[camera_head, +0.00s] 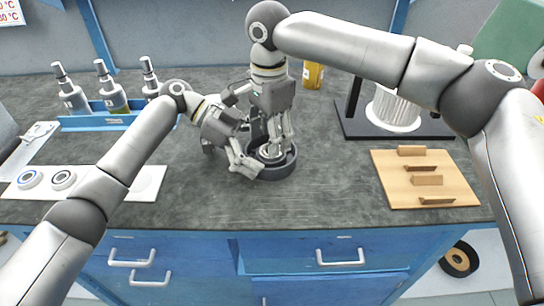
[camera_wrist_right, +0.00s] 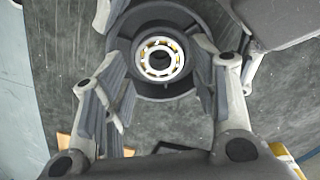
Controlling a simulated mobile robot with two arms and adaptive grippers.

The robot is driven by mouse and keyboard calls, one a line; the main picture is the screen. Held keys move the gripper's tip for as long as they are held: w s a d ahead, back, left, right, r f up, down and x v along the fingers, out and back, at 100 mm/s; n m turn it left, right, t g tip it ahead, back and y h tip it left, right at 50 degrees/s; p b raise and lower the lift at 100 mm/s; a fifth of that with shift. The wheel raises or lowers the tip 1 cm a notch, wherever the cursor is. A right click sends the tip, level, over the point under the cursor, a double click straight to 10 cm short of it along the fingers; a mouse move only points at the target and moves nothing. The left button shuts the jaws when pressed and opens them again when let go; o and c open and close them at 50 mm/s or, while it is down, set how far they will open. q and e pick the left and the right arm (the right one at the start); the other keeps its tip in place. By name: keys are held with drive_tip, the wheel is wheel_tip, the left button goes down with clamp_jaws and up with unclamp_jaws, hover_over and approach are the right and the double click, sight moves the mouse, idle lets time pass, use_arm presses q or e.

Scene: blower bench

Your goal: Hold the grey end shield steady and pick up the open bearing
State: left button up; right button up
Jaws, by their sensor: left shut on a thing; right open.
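The dark grey end shield (camera_head: 277,172) is a round, shallow housing on the bench, near the middle of the head view. In the right wrist view the end shield (camera_wrist_right: 204,28) surrounds the open bearing (camera_wrist_right: 161,58), a pale ring with yellowish balls and a dark bore, seated at its centre. My left gripper (camera_head: 250,165) is shut on the end shield's rim from the left. My right gripper (camera_head: 275,148) points down over the bearing; its fingers also show in the right wrist view (camera_wrist_right: 165,100), open on either side of the bearing and apart from it.
A white tray (camera_head: 148,183) with two bearing rings lies at left. A blue rack (camera_head: 88,122) with several bottles stands behind it. A wooden board (camera_head: 388,185) with slats lies at right, before a black stand (camera_head: 357,130) with a white finned part. The front middle is clear.

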drive_tip(key=shift+f, duration=1.25)
drive_tip(key=c, duration=0.8)
drive_tip(key=shift+o, duration=0.2)
drive_tip(key=shift+r, duration=0.1)
wheel_tip(320, 180, up, 8)
idle(0.4)
